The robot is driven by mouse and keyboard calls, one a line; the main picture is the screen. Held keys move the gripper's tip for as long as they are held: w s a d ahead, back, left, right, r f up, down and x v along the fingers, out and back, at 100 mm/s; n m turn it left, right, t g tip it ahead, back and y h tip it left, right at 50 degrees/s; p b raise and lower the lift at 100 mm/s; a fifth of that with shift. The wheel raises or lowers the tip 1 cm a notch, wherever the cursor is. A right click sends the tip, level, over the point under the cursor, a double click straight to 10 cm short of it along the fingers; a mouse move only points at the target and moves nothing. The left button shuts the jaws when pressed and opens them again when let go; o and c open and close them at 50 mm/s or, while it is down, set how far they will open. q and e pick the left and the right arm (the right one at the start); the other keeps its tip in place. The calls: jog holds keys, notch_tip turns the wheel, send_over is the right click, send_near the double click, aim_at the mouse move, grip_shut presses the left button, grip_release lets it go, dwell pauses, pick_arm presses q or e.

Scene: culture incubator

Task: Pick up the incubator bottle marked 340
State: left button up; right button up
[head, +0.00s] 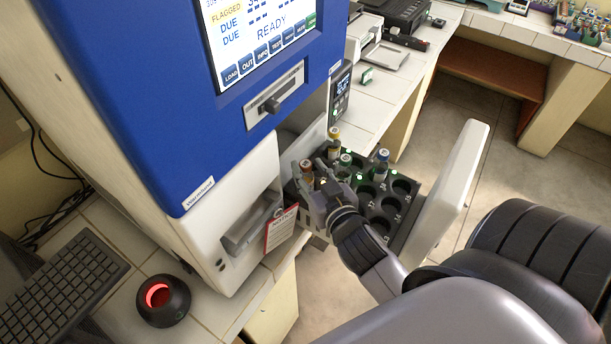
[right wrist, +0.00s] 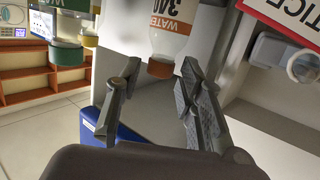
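The bottle marked 340 shows in the right wrist view (right wrist: 170,42), with an orange cap and a white label reading "WATER" and "340". Its orange cap lies between my fingertips, with gaps on both sides. In the head view an orange-capped bottle (head: 306,168), which appears to be the same one, stands at the left side of the black rack (head: 398,232). My right gripper (head: 318,178) is open beside it and partly hides it. It also shows in the right wrist view (right wrist: 160,72). My left gripper is out of view.
Yellow-capped (head: 334,138), green-capped (head: 345,162) and blue-capped (head: 381,160) bottles stand close by in the rack. The open white door (head: 456,190) bounds the rack on the right. The blue and white incubator (head: 190,110) and a red-edged notice (head: 281,228) are to the left.

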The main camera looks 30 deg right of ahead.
jog(key=shift+p+x, duration=0.3)
jog(key=shift+x, duration=1.2)
jog(key=shift+s, duration=0.1)
jog(key=shift+c, duration=0.2)
jog(key=shift+c, duration=0.6)
grip_shut()
